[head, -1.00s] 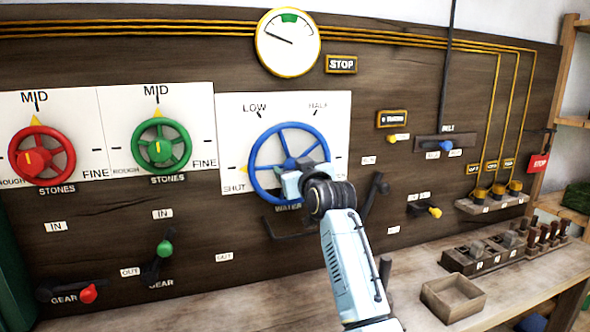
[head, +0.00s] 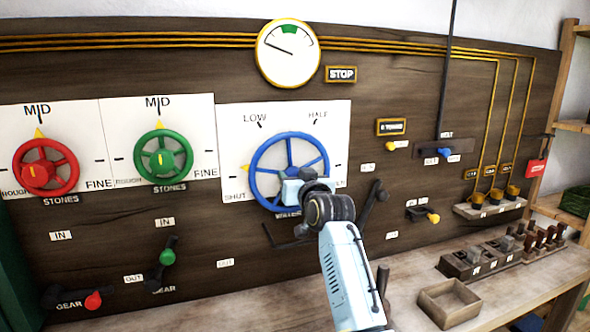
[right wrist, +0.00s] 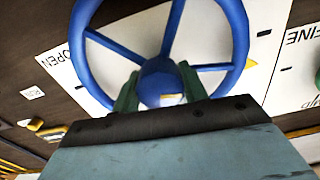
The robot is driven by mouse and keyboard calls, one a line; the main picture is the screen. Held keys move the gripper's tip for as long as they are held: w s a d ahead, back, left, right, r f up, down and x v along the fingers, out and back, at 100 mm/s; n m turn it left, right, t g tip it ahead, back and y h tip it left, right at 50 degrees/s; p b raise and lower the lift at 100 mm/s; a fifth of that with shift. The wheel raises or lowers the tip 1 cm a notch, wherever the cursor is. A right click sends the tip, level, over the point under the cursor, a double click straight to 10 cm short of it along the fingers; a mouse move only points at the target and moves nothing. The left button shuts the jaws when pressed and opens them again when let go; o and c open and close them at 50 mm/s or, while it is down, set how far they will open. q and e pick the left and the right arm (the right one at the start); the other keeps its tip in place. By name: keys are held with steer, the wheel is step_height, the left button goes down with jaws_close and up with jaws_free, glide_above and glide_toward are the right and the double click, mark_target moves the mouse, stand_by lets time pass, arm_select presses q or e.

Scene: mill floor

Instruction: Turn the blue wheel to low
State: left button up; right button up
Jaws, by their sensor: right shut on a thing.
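The blue wheel (head: 254,160) is on a white plate (head: 335,115) marked LOW at upper left, HALF at upper right and SHUT at lower left. Its yellow pointer (head: 244,168) is at the left of the rim, close to the SHUT mark and well below LOW. My right gripper (head: 292,184) is at the wheel's centre and shut on it; its tips are partly hidden by the wrist. In the right wrist view, the green fingers (right wrist: 157,88) stand on both sides of the blue hub (right wrist: 160,75). My left gripper is not in view.
A red wheel (head: 20,176) and a green wheel (head: 138,158) are to the left, both with pointers at MID. A dark lever (head: 371,200) is close right of my right wrist. A round gauge (head: 288,65) is above. An open wooden box (head: 437,311) stands on the bench.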

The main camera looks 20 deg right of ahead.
steer(key=m+p, duration=0.5)
steer(key=shift+r+m+p, duration=0.2)
steer(key=shift+m+p, duration=0.1)
steer(key=shift+f+m+p, duration=0.15)
steer(key=shift+m+p, duration=1.2)
steer(key=shift+m, duration=0.45)
steer(key=o, duration=1)
steer(key=shift+s, duration=0.15)
steer(key=s, duration=1.3)
steer(key=shift+d, duration=0.25)
steer(key=shift+f, duration=0.15)
